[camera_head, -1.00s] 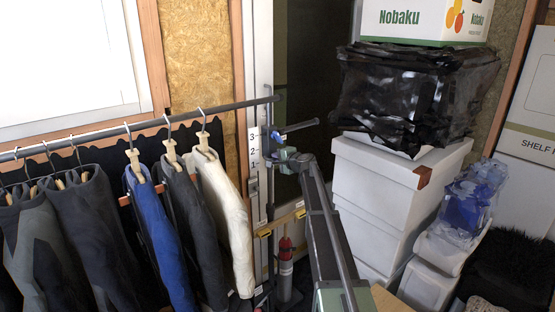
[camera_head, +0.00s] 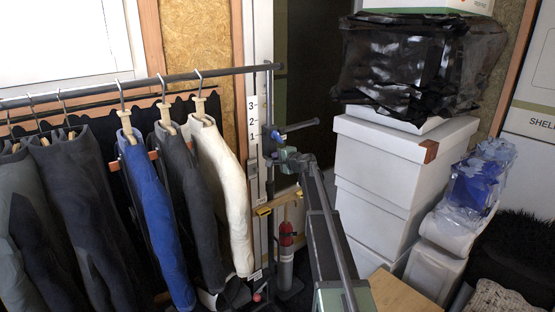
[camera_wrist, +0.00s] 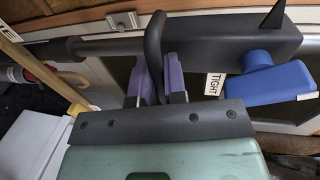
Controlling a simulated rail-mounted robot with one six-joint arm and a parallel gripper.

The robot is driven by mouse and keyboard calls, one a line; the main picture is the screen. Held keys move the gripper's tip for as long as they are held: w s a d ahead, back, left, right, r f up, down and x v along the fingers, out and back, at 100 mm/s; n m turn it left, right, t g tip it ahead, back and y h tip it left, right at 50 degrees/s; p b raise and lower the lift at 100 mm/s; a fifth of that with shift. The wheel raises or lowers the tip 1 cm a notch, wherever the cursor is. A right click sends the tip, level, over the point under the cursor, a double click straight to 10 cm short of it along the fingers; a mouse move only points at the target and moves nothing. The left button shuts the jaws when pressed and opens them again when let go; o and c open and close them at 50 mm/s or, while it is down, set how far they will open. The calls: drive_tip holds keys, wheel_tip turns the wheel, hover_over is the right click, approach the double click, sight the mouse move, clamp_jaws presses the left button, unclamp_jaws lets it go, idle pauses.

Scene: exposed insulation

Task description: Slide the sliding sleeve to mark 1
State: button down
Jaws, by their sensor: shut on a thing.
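The dark sliding sleeve (camera_head: 269,136) sits on a thin upright post, beside a white scale marked 3, 2 and 1 (camera_head: 252,137). From the head camera it appears about level with mark 1. In the wrist view the sleeve (camera_wrist: 215,40) has a black pointed fin and a blue lever (camera_wrist: 270,80) next to a TIGHT label (camera_wrist: 214,84). My gripper (camera_head: 287,154) is at the sleeve. In the wrist view its purple-padded fingers (camera_wrist: 160,80) are shut on the sleeve's dark curved handle (camera_wrist: 153,40). The scale numbers are not readable in the wrist view.
A clothes rail (camera_head: 150,84) with several hanging suits stands left of the post. White boxes (camera_head: 385,185) with a black wrapped bundle (camera_head: 410,70) on top stand close on the right.

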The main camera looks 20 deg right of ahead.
drive_tip(key=c, duration=1.2)
unclamp_jaws()
drive_tip(key=shift+s+f, duration=0.1)
drive_tip(key=shift+f, duration=0.15)
drive_tip(key=shift+r, duration=0.1)
drive_tip(key=p+v, duration=0.2)
drive_tip(key=v, duration=0.8)
drive_tip(key=shift+s+d+r, duration=0.15)
drive_tip(key=shift+s, duration=0.2)
